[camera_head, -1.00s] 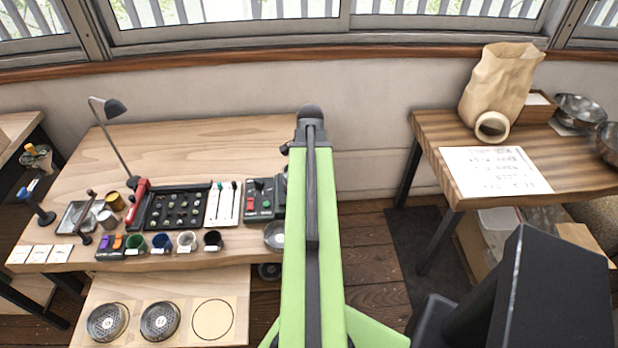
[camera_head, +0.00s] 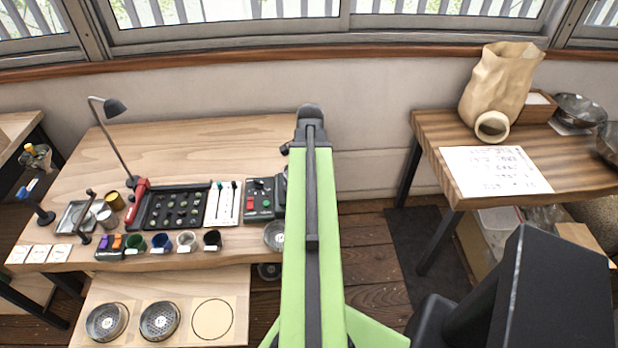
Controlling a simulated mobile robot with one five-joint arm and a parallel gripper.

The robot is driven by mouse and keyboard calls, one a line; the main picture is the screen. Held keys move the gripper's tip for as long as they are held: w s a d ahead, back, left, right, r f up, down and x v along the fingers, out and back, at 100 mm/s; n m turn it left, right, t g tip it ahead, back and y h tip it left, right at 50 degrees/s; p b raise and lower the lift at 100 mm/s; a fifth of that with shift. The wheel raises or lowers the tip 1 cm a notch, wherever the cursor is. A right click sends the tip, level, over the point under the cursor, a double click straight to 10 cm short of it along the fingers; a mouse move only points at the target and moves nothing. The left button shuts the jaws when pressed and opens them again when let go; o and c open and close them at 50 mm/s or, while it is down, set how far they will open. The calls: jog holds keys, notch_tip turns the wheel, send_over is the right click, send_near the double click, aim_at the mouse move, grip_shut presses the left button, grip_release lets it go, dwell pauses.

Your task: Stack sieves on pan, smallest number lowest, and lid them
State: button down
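Two round metal sieves lie side by side on a low pale wooden board at the lower left: a left sieve (camera_head: 107,322) and a right sieve (camera_head: 160,321). Their numbers are too small to read. To their right on the board is an empty drawn circle (camera_head: 212,319). A metal dish (camera_head: 275,235) sits at the right edge of the left table, partly hidden by my green arm; I cannot tell if it is the pan. I cannot make out a lid. My gripper is not visible; my arm stretches forward through the middle of the view.
The left table (camera_head: 215,140) holds a lamp (camera_head: 115,107), a black bean tray (camera_head: 178,207), several cups and a control box (camera_head: 260,200). The right table (camera_head: 435,125) holds a paper bag (camera_head: 500,85), a written sheet (camera_head: 495,171) and metal bowls (camera_head: 580,110). Floor shows between the tables.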

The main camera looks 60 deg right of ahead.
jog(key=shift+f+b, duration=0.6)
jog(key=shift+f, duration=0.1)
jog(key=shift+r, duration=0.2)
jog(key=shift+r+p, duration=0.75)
jog(key=shift+p, duration=0.2)
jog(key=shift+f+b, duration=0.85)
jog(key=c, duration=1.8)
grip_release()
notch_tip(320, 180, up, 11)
jog(key=p, duration=1.1)
